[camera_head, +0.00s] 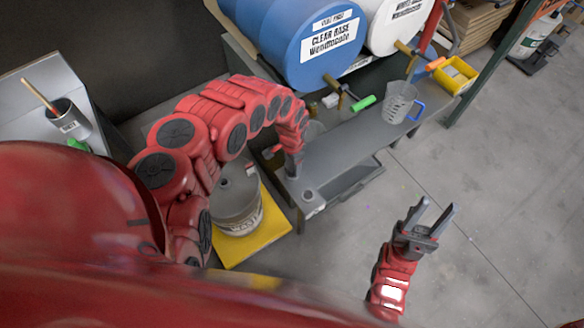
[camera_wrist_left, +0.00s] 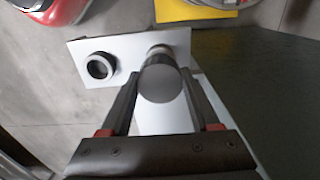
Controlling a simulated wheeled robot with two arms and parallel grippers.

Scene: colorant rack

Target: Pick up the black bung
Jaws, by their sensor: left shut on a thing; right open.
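The black bung (camera_wrist_left: 161,82) shows in the left wrist view as a short cylinder with a round grey-looking top and a darker side. My left gripper (camera_wrist_left: 158,88) is shut on it, one finger on each side. The bung is over a pale plate (camera_wrist_left: 130,45); I cannot tell whether it still touches the plate. In the head view my left gripper (camera_head: 292,170) points down at the near end of the grey bench, and the bung is hidden there. My right gripper (camera_head: 430,222) is open and empty above the floor.
A dark ring-shaped fitting (camera_wrist_left: 100,66) sits on the plate beside the bung. A grey bucket (camera_head: 236,205) stands on a yellow mat (camera_head: 282,222) by the bench.

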